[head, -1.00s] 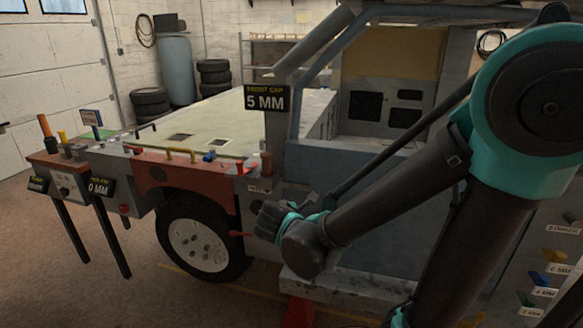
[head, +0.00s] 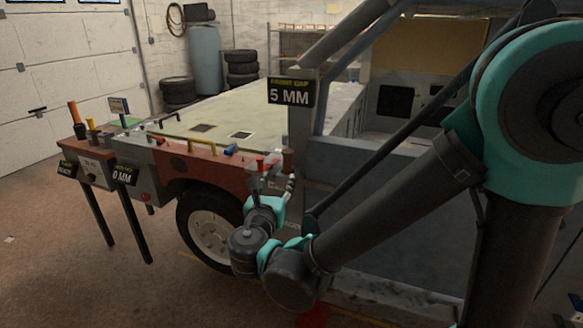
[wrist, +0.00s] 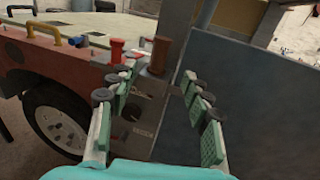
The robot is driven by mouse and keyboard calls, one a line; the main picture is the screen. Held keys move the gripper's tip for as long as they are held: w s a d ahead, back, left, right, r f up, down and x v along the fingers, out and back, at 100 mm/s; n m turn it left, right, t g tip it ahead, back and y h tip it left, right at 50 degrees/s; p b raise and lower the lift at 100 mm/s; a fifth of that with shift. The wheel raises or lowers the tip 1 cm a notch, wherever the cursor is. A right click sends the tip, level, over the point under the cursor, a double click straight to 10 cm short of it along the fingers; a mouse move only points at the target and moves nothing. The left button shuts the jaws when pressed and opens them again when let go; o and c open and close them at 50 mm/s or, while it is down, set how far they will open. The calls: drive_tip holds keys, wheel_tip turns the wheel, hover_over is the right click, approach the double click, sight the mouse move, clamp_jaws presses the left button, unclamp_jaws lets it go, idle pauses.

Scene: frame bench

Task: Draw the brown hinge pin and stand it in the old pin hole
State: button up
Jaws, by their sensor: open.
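The brown hinge pin (wrist: 160,54) stands upright at the corner by the blue-grey door panel in the wrist view. In the head view its brown top (head: 287,158) shows just beyond my gripper (head: 272,180). In the wrist view my gripper (wrist: 155,84) is open, its padded fingers spread either side of the grey block below the pin. The pin lies ahead of the fingertips, apart from them as far as I can tell. A red knobbed piece (wrist: 117,50) stands left of it, also in the head view (head: 259,164). I cannot make out the old pin hole.
The door panel (wrist: 240,95) is close to my right fingers. The red fender (wrist: 55,65) with its yellow handle (wrist: 43,31) and the wheel (wrist: 58,125) lie left. A "5 MM" sign (head: 290,94) stands above the corner. A blue piece (head: 231,149) sits on the fender edge.

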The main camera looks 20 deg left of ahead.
sight(287, 159)
drive_tip(key=w, duration=0.3)
drive_tip(key=w+a, duration=0.1)
drive_tip(key=w, duration=0.5)
drive_tip(key=shift+w+a, duration=0.1)
drive_tip(key=shift+a, duration=0.1)
drive_tip(key=shift+w+a+r, duration=0.1)
drive_tip(key=shift+w+a, duration=0.05)
drive_tip(key=shift+w, duration=1.2)
drive_tip(key=shift+w+a, duration=0.1)
drive_tip(key=shift+w, duration=1.2)
clamp_jaws()
